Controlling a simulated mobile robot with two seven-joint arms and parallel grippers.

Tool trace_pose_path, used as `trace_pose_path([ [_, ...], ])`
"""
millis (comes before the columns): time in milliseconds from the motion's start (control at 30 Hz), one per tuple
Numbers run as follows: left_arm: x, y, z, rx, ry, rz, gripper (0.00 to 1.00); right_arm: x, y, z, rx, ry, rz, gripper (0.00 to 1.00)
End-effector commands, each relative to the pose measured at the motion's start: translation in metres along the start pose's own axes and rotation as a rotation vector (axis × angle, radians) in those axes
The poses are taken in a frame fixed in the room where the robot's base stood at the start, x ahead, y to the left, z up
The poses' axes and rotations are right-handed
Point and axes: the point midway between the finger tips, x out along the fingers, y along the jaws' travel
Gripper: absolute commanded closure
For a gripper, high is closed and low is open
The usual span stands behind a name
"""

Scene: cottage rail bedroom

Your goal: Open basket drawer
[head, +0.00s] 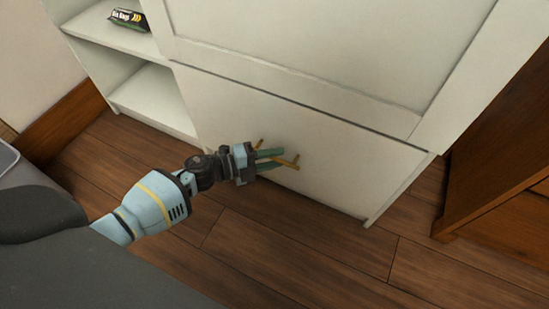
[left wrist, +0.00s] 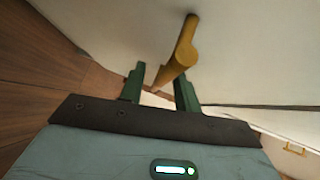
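The basket drawer (head: 330,172) is the wide white lower front of the cabinet, and it looks shut and flush. It has a brass bar handle (head: 289,161), which also shows in the left wrist view (left wrist: 183,50). My left gripper (head: 271,158) is at this handle with its green fingers pointing at the drawer front. In the left wrist view the fingers (left wrist: 160,88) are apart, and the lower end of the handle lies between them with gaps visible. Contact cannot be told. My right gripper is not in view.
Open white shelves (head: 150,90) stand left of the drawer, with a dark packet (head: 128,18) on the upper one. A large white panel (head: 320,45) is above the drawer. A brown wooden cabinet (head: 500,190) stands close on the right. The wooden floor (head: 310,235) before the drawer is clear.

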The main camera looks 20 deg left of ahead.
Motion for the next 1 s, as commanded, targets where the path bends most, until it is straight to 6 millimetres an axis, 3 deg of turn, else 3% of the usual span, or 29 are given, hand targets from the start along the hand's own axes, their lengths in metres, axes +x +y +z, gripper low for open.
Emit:
trace_pose_path([
  [333, 0.004, 0.0, -0.001, 0.0, 0.001, 0.0, 0.68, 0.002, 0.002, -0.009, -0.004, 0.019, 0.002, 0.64],
  [600, 0.004, 0.0, 0.0, 0.0, 0.001, 0.0, 1.0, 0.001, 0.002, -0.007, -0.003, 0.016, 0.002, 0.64],
  [1000, 0.0, 0.001, -0.004, -0.001, 0.001, 0.002, 1.0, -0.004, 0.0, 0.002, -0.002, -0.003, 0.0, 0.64],
])
